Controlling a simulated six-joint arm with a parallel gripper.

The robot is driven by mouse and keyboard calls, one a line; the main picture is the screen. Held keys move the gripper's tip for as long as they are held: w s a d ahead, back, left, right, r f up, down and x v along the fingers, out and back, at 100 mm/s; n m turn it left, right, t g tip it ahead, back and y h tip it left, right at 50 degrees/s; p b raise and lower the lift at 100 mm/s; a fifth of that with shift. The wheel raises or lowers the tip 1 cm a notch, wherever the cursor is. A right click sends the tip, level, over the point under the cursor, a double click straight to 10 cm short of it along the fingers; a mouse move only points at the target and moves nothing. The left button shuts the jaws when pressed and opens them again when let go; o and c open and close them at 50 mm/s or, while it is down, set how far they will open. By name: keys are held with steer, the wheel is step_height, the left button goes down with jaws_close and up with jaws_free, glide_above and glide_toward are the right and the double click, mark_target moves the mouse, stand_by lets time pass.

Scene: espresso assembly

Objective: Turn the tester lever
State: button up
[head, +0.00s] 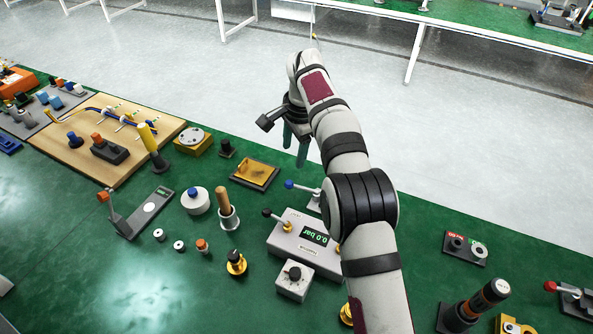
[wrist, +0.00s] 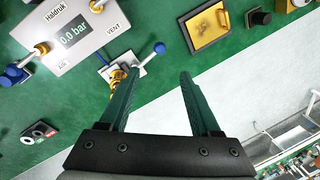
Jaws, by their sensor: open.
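The tester is a pale box (head: 305,243) with a 0.0 bar display, right of centre in the head view. In the wrist view the tester (wrist: 65,38) is at the upper left. A black-knobbed lever (head: 268,213) sits on its left brass hub. A blue-knobbed lever (wrist: 14,77) on its other hub shows in the wrist view; my arm covers that side in the head view. A separate blue-knobbed lever (wrist: 148,58) on a small plate stands beside the tester. My gripper (wrist: 157,68) is open and empty above the bench, its left finger partly covering that plate's brass part.
A dark tray with a yellow plate (head: 255,172) lies behind the tester. A grey knob box (head: 293,281) and a brass-based knob (head: 236,263) stand in front. A wooden-handled tamper (head: 227,208) is to the left.

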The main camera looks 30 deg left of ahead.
mark_target(290, 181)
steer(key=f, duration=0.4)
steer(key=w+a+f, duration=0.1)
steer(key=f, duration=0.4)
steer(key=a+f, duration=0.1)
steer(key=f, duration=0.3)
steer(key=shift+w+f, duration=0.25)
steer(key=shift+f, duration=0.15)
steer(key=c, duration=1)
jaws_close()
steer(key=shift+w+r, duration=0.1)
steer(key=shift+w, duration=0.05)
